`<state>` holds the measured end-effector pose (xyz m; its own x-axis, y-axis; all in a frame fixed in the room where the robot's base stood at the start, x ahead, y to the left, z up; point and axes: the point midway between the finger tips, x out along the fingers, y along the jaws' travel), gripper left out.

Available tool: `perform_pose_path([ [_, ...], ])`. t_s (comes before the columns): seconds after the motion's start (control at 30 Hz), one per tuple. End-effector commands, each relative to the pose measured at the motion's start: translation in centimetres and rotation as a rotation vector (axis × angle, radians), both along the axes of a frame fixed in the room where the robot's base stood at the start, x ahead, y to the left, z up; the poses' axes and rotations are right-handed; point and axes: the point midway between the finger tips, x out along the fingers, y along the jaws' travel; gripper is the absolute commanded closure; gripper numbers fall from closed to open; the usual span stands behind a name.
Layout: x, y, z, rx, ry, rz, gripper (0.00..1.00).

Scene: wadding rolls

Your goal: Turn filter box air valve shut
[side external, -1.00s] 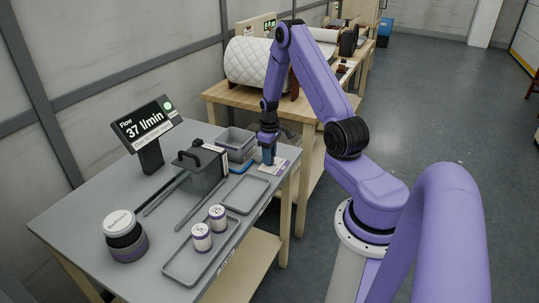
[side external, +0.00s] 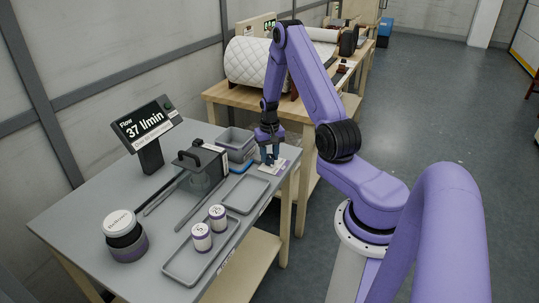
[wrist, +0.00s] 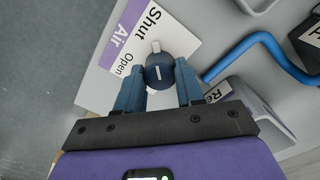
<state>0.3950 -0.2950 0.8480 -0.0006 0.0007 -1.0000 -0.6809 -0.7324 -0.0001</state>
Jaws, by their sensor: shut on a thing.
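The air valve knob (wrist: 160,74) is dark blue and round, with a pale mark on top and a short light-coloured stub toward its label. My gripper (wrist: 159,88) is shut on the knob, one blue finger on each side. The white and purple label (wrist: 172,42) reads Shut, Open and Air; the stub points roughly toward the Shut end. In the side view my gripper (side external: 269,158) is low over the label at the table's right edge. The filter box (side external: 203,168), grey with a black handle, stands to its left. The knob is hard to make out there.
A flow display (side external: 147,125) reads 37 l/min. A blue tube (wrist: 262,45) runs close to my right finger. Grey bins (side external: 237,141), an empty tray (side external: 246,193) and a tray with two small jars (side external: 202,236) stand nearby. Open floor lies to the right.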

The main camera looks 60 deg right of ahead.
Motion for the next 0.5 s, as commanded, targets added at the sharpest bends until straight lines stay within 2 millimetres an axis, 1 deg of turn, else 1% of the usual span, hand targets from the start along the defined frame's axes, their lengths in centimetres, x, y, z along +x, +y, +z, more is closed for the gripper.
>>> perform_pose_path([
  [0.2, 0.17, -0.02, 0.02, -0.003, -0.004, -0.043, 0.93],
  [0.5, 0.17, -0.05, 0.03, -0.003, -0.004, -0.053, 0.93],
])
